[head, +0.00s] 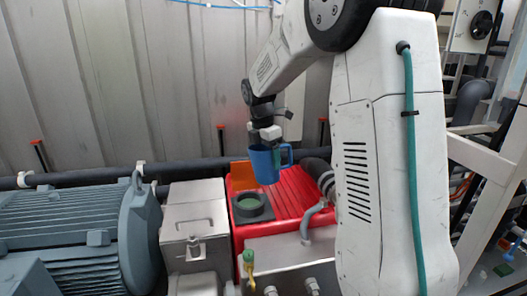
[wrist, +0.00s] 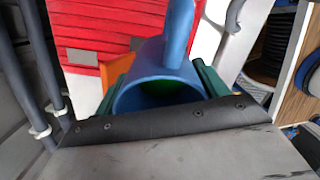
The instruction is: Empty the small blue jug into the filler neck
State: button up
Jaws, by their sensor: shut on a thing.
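The small blue jug (head: 264,165) hangs from my gripper (head: 266,138), which is shut on it, and looks close to upright. Its handle is on the right in the head view. The wrist view looks into the open mouth of the jug (wrist: 162,62), where something green shows inside. The filler neck (head: 250,207) is a dark grey collar with a green opening on top of the red housing. In the head view the jug is above and slightly right of the neck, clear of it. The neck cannot be made out in the wrist view.
An orange plate (head: 242,174) stands behind the neck. The ribbed red housing (head: 292,197) spreads to the right, with a dark hose (head: 318,170) beside it. A metal box (head: 193,225) and a large blue-grey motor (head: 75,235) stand to the left. A wall closes the back.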

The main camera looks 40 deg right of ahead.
jog(key=f+h, duration=0.1)
jog(key=f, duration=0.1)
jog(key=f+g+h, duration=0.1)
jog(key=f, duration=0.1)
jog(key=shift+s+d+f, duration=0.1)
jog(key=shift+d+f, duration=0.1)
notch_tip(320, 180, down, 4)
jog(key=h, duration=0.1)
jog(key=g+h, duration=0.1)
jog(key=h, duration=0.2)
jog(key=shift+d+r+g, duration=0.15)
jog(key=shift+r+g, duration=0.1)
jog(key=shift+g, duration=0.05)
jog(key=h, duration=0.1)
jog(key=f+g+h, duration=0.1)
jog(key=shift+d+f+h, duration=0.1)
jog(key=shift+f+h, duration=0.15)
jog(key=shift+h, duration=0.05)
jog(key=shift+f+g+h, duration=0.4)
jog(key=shift+h, duration=0.4)
